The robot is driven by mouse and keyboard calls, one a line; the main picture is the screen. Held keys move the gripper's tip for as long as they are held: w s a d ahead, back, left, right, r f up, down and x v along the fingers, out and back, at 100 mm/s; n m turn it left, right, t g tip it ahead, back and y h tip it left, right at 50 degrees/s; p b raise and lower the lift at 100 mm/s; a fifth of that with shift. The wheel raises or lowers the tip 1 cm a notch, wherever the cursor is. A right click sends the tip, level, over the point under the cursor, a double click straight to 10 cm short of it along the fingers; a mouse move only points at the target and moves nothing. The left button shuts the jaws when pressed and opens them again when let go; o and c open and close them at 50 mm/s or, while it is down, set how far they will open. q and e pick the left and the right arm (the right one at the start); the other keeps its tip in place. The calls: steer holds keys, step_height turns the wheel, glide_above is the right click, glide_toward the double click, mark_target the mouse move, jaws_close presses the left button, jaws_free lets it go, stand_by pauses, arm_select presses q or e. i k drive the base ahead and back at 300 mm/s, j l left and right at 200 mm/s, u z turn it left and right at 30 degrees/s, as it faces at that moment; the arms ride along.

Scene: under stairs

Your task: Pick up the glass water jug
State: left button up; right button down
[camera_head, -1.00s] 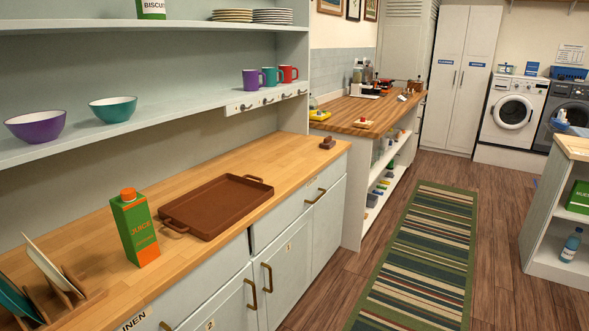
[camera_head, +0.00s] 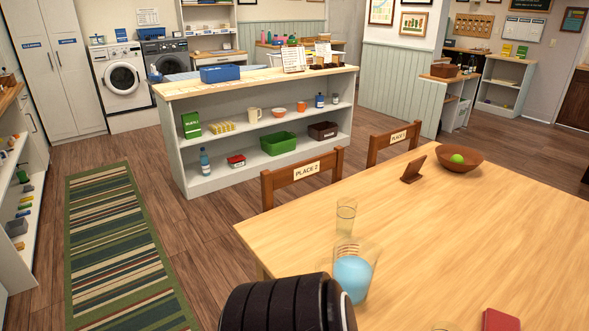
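The glass water jug (camera_head: 368,252) stands upright on the wooden dining table (camera_head: 480,255), near its left front part. It is clear and holds blue water. A dark ribbed part of my own arm rises at the bottom edge, in front and left of the jug, and overlaps its lower left side in the picture. A clear drinking glass (camera_head: 346,217) stands just behind the jug. Neither gripper's fingers show in this view.
A brown bowl (camera_head: 470,165) with a green ball and a small brown stand (camera_head: 413,170) sit farther back on the table. A red item (camera_head: 500,320) lies at the front. Two chairs (camera_head: 300,178) line the far side. Floor around the striped rug (camera_head: 120,250) is clear.

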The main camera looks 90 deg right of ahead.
mark_target(355, 260)
steer(key=z, duration=3.15)
